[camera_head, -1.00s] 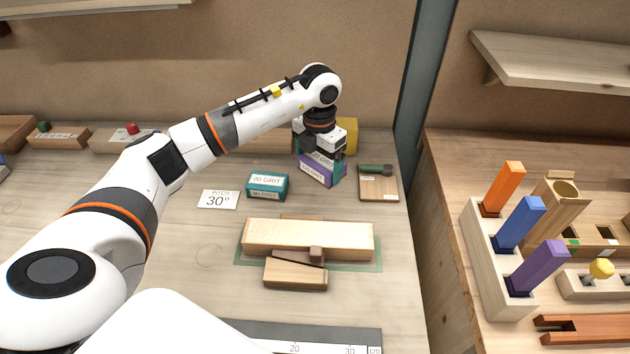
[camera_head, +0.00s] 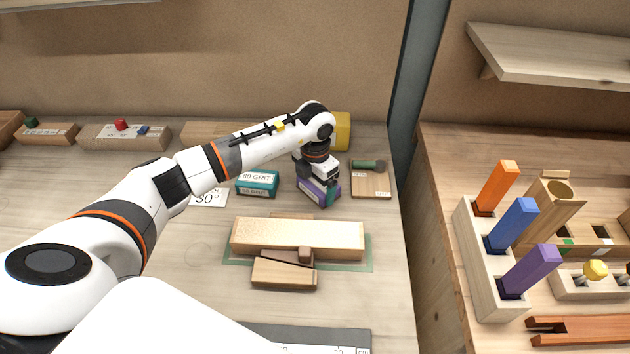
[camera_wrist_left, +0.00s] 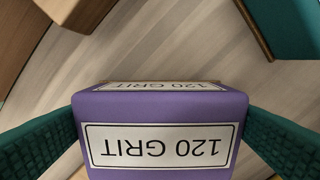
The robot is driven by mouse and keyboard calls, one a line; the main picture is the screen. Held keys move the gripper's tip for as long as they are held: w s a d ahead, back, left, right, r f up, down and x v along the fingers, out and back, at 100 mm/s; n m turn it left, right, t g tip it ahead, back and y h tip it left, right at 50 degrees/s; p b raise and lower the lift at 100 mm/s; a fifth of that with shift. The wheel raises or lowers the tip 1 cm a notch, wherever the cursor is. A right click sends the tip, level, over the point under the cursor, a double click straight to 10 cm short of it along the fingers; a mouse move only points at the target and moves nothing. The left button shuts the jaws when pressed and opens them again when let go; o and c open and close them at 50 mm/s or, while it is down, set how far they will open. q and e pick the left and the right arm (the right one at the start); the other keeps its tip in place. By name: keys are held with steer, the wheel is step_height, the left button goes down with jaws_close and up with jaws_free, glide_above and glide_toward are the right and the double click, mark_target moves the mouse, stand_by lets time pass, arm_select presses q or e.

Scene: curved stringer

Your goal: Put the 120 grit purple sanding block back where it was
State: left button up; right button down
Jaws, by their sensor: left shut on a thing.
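The purple 120 grit sanding block (camera_head: 316,193) is in the head view at the back right of the left bench, right of the teal 80 grit block (camera_head: 257,184). In the left wrist view the purple block (camera_wrist_left: 160,105) fills the lower middle, its label upside down. My left gripper (camera_head: 318,181) is shut on it, with a green finger pad on each side. I cannot tell whether the block touches the bench. My right gripper is not in view.
A light wooden piece (camera_head: 298,238) lies on a green mat in front. A small board with a green-handled tool (camera_head: 371,182) stands right of the block. A yellow object (camera_head: 341,130) is behind. The tool rack (camera_head: 480,265) is on the right bench.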

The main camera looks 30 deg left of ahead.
mark_target(315, 184)
arm_select(q)
steer(key=shift+f, duration=0.1)
steer(key=o, duration=0.7)
steer(key=shift+w+r, duration=0.1)
steer(key=shift+r, duration=0.4)
step_height(315, 184, up, 11)
steer(key=b, duration=0.2)
steer(key=shift+r+b, duration=0.1)
steer(key=shift+b, duration=0.25)
